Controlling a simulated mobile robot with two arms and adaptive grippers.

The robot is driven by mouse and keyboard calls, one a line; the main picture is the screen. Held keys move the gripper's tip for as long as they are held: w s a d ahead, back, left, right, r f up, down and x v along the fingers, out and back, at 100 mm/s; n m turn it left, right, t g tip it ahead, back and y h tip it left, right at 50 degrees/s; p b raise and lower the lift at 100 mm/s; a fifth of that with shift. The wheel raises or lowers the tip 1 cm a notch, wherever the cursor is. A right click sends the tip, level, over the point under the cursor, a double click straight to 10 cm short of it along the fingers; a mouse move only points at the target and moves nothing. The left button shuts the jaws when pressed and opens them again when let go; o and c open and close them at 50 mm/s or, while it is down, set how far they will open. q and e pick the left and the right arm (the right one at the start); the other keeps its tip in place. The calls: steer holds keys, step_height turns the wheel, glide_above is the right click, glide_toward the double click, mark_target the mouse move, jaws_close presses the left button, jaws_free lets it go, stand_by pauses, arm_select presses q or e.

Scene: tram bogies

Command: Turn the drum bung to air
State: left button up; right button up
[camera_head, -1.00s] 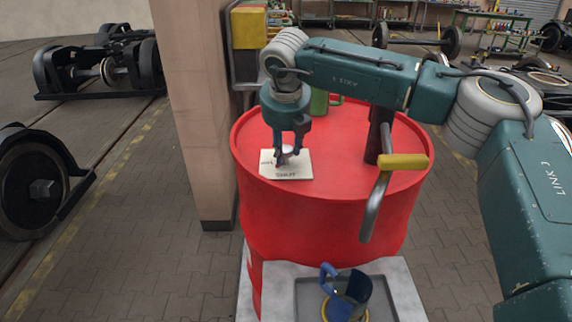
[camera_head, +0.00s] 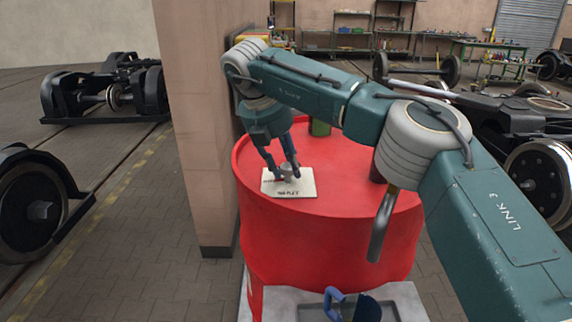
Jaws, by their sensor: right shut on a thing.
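A red drum (camera_head: 325,230) stands upright in the middle of the view. A pale label plate (camera_head: 307,187) with dark lettering lies on its top, near the left rim. The lettering is too small to read surely. The drum bung (camera_head: 287,170) shows as a small grey knob over the plate. My right gripper (camera_head: 284,172) points down from above, its fingers shut on the bung from either side. The fingers partly hide the bung, so its exact heading cannot be told. My left gripper is out of view.
A grey bent pipe (camera_head: 381,228) hangs at the drum's front right, partly behind my right arm. A green can (camera_head: 320,128) stands at the drum's back. A blue jug (camera_head: 335,303) stands below in front. A pillar (camera_head: 200,130) rises close on the left.

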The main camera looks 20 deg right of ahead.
steer(key=shift+w+d+r+m, duration=0.15)
steer(key=shift+w+r+m, duration=0.05)
steer(key=shift+r+m, duration=0.1)
steer(key=o, duration=1.1)
steer(key=shift+o, duration=0.2)
steer(key=shift+s+f, duration=0.1)
steer(key=shift+f, duration=0.05)
steer(key=v, duration=1.2)
